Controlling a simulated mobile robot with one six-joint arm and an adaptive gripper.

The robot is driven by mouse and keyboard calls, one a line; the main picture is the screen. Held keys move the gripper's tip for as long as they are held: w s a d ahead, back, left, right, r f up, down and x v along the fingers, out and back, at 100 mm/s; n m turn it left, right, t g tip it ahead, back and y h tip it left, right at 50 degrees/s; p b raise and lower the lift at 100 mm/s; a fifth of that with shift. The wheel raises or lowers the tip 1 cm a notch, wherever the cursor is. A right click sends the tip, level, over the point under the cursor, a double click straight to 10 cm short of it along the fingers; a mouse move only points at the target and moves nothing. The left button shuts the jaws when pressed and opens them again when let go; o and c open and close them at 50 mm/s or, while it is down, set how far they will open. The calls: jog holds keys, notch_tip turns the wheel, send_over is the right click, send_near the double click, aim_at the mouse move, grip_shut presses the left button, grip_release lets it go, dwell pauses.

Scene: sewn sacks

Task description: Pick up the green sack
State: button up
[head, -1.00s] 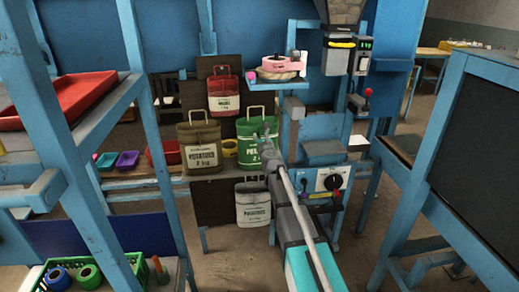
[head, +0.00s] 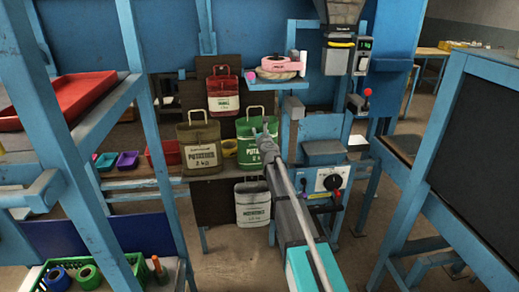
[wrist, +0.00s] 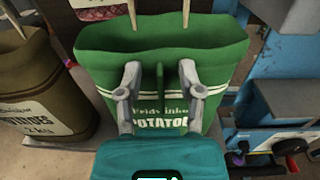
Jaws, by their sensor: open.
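The green sack (head: 253,150), with a white-lettered potatoes label and a pale handle, stands upright on the middle board of a brown rack. It fills the middle of the wrist view (wrist: 208,70), its top open. My gripper (head: 266,124) is in front of the sack, at its upper part. In the wrist view the two grey fingers of my gripper (wrist: 160,78) are apart, with the sack's front and a green upright strip between them. Whether the fingers touch the sack I cannot tell.
An olive potatoes sack (head: 201,152) stands close on the left. A red sack (head: 223,100) is above and a grey one (head: 252,210) below. A blue machine with a dial (head: 325,180) is close on the right. A blue frame (head: 150,130) stands left.

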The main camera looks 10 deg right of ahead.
grip_shut()
jog(key=shift+w+r, duration=0.1)
jog(key=shift+r, duration=0.05)
dwell(0.6)
jog(key=s+r+p, duration=0.3)
jog(key=s, duration=1.5)
jog(key=shift+d+p, duration=0.3)
jog(key=shift+r, duration=0.1)
dwell(0.6)
